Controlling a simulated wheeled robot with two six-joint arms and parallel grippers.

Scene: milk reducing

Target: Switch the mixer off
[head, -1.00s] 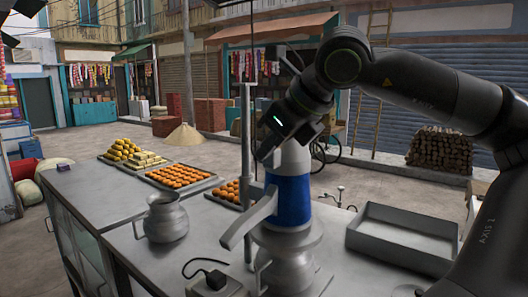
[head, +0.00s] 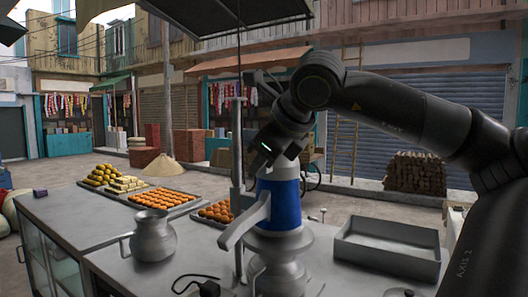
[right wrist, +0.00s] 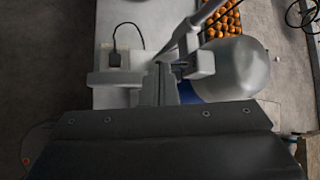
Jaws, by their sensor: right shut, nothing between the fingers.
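The mixer (head: 280,203) is a silver and blue machine standing on the metal counter, with a grey lever-like arm (head: 243,225) sticking out to its left. Its rounded silver body (right wrist: 243,68) also shows in the right wrist view. My right gripper (right wrist: 163,75) is shut and empty, with its fingers close beside the mixer; I cannot tell whether they touch it. In the head view my dark right wrist is above and behind the mixer's top, and the fingertips are hard to make out. No switch can be clearly told. My left gripper is not in view.
A power box (head: 210,289) with a black plug and cable sits at the counter's front edge. A metal pot (head: 153,238) stands to the left. Trays of orange sweets (head: 163,197) lie behind. An empty metal tray (head: 388,262) lies to the right. A thin upright pole (head: 237,165) rises beside the mixer.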

